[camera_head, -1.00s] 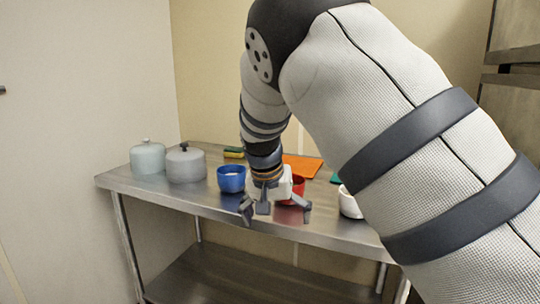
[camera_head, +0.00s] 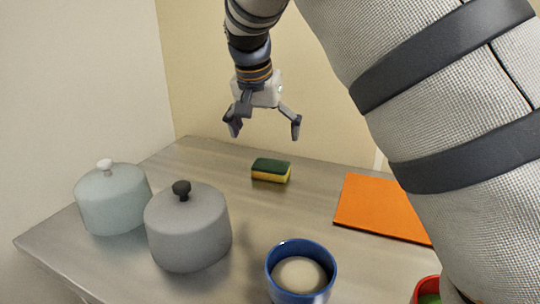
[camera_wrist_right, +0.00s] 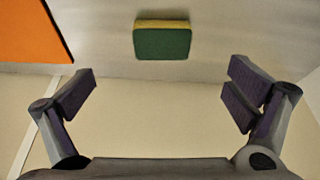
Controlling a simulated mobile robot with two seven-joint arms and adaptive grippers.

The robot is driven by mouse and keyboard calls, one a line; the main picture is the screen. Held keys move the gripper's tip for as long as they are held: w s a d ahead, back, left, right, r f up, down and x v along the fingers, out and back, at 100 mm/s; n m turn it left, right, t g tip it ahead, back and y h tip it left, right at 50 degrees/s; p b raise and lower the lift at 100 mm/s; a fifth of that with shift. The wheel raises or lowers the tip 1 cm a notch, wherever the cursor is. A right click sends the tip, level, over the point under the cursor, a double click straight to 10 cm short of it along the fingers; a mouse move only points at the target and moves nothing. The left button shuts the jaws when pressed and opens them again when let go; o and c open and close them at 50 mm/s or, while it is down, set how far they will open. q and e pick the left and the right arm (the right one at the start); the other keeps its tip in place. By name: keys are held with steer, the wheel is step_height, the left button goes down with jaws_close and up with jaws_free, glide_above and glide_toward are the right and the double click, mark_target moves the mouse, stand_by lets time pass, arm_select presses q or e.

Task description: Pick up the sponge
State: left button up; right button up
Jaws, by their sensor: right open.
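The sponge (camera_head: 271,171) is a small yellow block with a dark green top. It lies on the steel table toward the back wall, and it also shows in the right wrist view (camera_wrist_right: 162,42) at the top centre. My right gripper (camera_head: 264,128) is open and empty, and appears above the sponge in the head view. In the right wrist view its two fingers (camera_wrist_right: 160,93) are spread wide, with the sponge beyond them and apart from them. My left gripper is not in view.
A pale lidded pot (camera_head: 113,200) and a grey lidded pot (camera_head: 188,228) stand at the left. A blue cup (camera_head: 300,272) with something pale inside is in front. An orange mat (camera_head: 380,207) lies to the right, with a red cup (camera_head: 428,288) nearer. The table around the sponge is clear.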

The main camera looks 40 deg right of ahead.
glide_above(271, 165)
steer(key=s+a, duration=0.2)
steer(key=f, duration=0.5)
steer(key=shift+w+a+f, duration=0.15)
steer(key=shift+w+f, duration=0.05)
steer(key=shift+f, duration=0.15)
steer(key=x, duration=0.5)
steer(key=shift+w+d+f+b, duration=0.25)
steer(key=shift+w+b, duration=0.1)
steer(key=shift+r, duration=0.15)
steer(key=shift+c, duration=0.5)
steer(key=c, duration=0.7)
